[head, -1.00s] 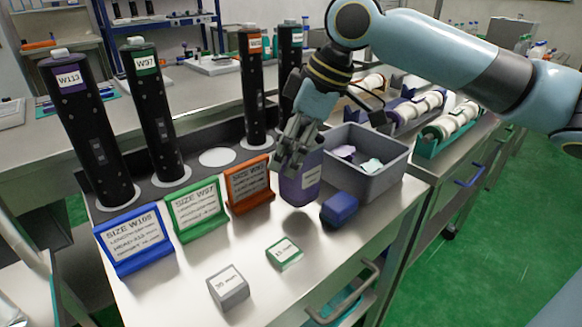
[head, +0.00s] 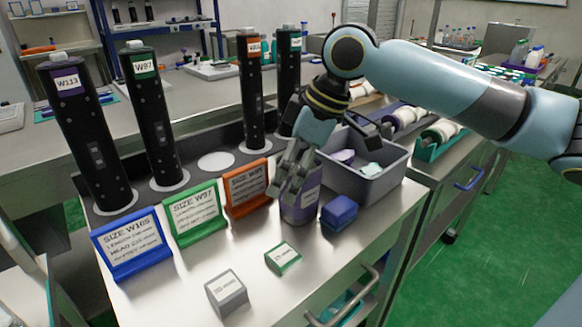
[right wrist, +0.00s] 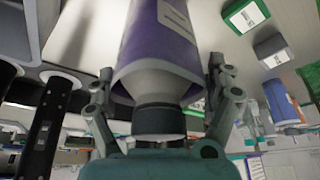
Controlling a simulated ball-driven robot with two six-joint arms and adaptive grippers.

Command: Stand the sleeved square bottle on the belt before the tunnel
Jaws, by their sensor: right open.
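The square bottle (head: 300,206) wears a purple sleeve with a pale label and stands upright on the steel bench in the head view. In the right wrist view the bottle (right wrist: 165,50) shows its grey shoulder and black cap between the fingers. My right gripper (head: 290,188) is open, reaching down around the bottle's upper part from above. Its fingers lie on either side of the neck and shoulder; I cannot tell whether either touches. My left gripper is not in view. No belt or tunnel can be made out.
A blue block (head: 339,211) sits close right of the bottle, before a grey bin (head: 385,185). Size signs, blue (head: 130,245), green (head: 196,216) and orange (head: 247,186), stand left, before tall black cylinders (head: 155,120). Grey (head: 227,292) and green (head: 283,257) blocks lie in front.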

